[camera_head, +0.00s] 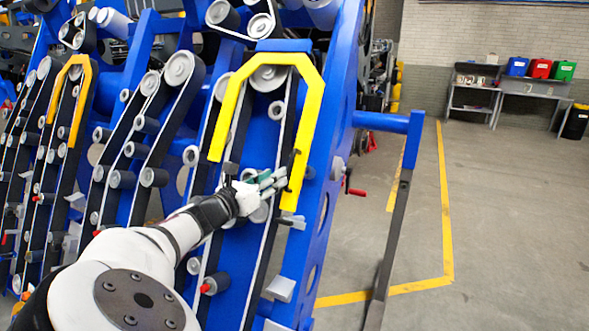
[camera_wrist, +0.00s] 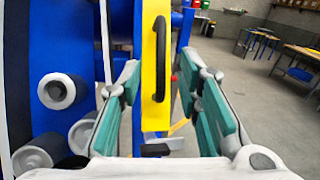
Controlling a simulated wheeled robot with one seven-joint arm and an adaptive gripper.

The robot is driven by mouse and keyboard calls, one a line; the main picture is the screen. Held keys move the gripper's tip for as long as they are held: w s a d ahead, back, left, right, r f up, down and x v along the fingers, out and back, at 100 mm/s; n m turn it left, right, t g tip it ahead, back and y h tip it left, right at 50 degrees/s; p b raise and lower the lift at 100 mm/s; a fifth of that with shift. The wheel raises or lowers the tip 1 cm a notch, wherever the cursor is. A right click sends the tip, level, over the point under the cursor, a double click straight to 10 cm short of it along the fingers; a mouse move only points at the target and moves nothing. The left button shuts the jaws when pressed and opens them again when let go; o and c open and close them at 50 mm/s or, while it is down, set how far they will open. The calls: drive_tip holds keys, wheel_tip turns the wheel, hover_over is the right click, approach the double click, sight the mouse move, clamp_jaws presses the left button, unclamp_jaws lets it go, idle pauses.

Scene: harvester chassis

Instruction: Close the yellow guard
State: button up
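The yellow guard (camera_head: 312,95) is an arch-shaped frame around the upper belt on the blue chassis. Its right leg reaches down beside my gripper (camera_head: 276,182). In the wrist view the guard (camera_wrist: 150,100) stands upright ahead, with a black handle (camera_wrist: 160,60) on its face. My gripper (camera_wrist: 165,110) is open, its green-padded fingers spread to the left and right of the guard's lower part in the picture. The black handle (camera_head: 293,165) also shows in the head view, close to the fingertips. I cannot tell whether any finger touches it.
A second yellow guard (camera_head: 84,85) is on the chassis at the left. Belts and rollers fill the blue chassis (camera_head: 335,120). A blue arm with a dark post (camera_head: 390,235) stands to the right. The floor (camera_head: 500,220) beyond is clear, with a workbench (camera_head: 525,90) at the back.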

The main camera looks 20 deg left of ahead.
sight(289, 167)
drive_tip(key=b+x, duration=0.3)
drive_tip(key=x, duration=0.4)
drive_tip(key=shift+f+b, duration=0.15)
drive_tip(key=shift+b, duration=0.2)
drive_tip(key=shift+b+x, duration=0.45)
drive_tip(key=shift+x, duration=0.35)
drive_tip(key=shift+c, duration=0.5)
clamp_jaws()
